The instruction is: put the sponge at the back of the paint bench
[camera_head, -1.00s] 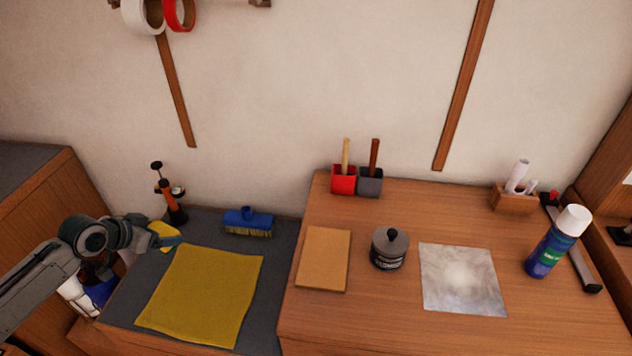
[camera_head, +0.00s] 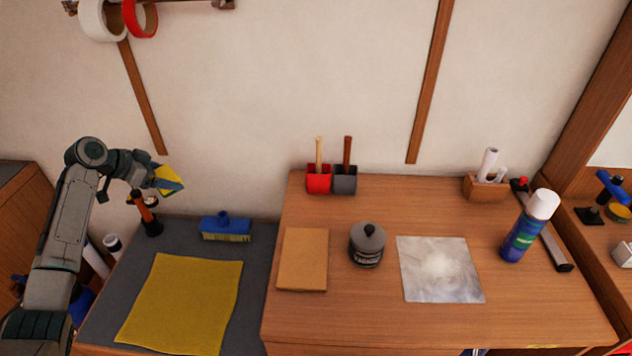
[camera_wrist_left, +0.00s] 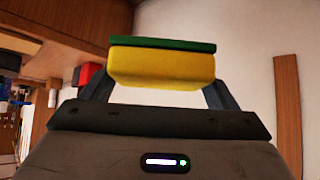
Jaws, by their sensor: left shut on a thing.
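My left gripper (camera_head: 166,181) is shut on the sponge (camera_head: 163,174) and holds it in the air above the back left of the grey-topped lower bench, near the orange-handled tool. In the left wrist view the sponge (camera_wrist_left: 162,68) is a yellow block with a green layer, held between the two fingers (camera_wrist_left: 155,88). The wooden bench (camera_head: 330,308) stands to the right, and I cannot tell from the frames which of the two is the paint bench. My right gripper is not in view.
On the lower bench (camera_head: 258,236) lie a yellow cloth (camera_head: 185,303) and a blue brush (camera_head: 226,227); an orange-handled tool (camera_head: 147,213) stands behind. The wooden bench holds a brown board (camera_head: 303,259), a dark jar (camera_head: 367,246), a grey sheet (camera_head: 440,269), a spray can (camera_head: 528,228) and two cups (camera_head: 331,180).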

